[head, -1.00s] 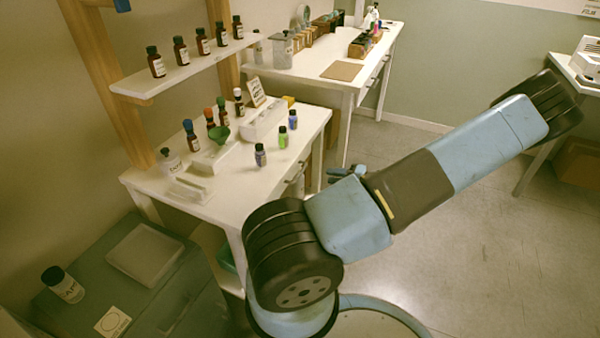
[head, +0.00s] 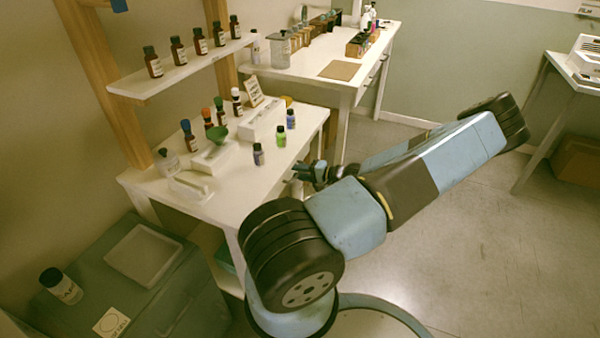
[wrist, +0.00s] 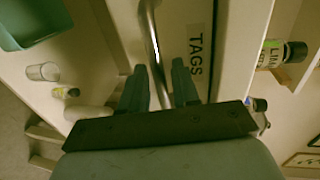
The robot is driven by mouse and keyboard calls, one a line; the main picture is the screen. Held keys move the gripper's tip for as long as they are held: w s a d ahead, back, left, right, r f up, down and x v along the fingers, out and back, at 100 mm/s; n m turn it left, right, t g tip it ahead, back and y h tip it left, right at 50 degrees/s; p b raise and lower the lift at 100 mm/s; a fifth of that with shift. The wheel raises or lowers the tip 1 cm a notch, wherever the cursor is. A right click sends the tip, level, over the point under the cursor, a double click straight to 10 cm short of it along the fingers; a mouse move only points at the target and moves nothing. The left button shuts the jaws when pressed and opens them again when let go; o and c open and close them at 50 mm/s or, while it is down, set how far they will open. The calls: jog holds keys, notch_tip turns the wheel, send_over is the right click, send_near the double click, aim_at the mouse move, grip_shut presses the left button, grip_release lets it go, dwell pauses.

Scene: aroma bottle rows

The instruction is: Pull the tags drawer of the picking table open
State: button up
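The picking table (head: 240,180) is white and stands left of my arm. In the wrist view the tags drawer (wrist: 195,18) shows a pale front with a black TAGS label (wrist: 196,50). Its metal bar handle (wrist: 152,38) runs along the front beside the label. My gripper (wrist: 158,66) is open, with one dark finger on each side of the bar. I cannot tell whether either finger touches it. In the head view my gripper (head: 308,172) is at the table's right edge and hides part of the drawer front.
Small bottles (head: 281,136) and white trays (head: 262,121) stand on the tabletop. A lime-labelled bottle (wrist: 294,54) shows at the wrist view's right. A green bin (wrist: 32,18) is at its upper left. Open floor (head: 460,240) lies to the right.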

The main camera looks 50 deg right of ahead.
jog(key=shift+c, duration=0.3)
grip_shut()
dwell(0.3)
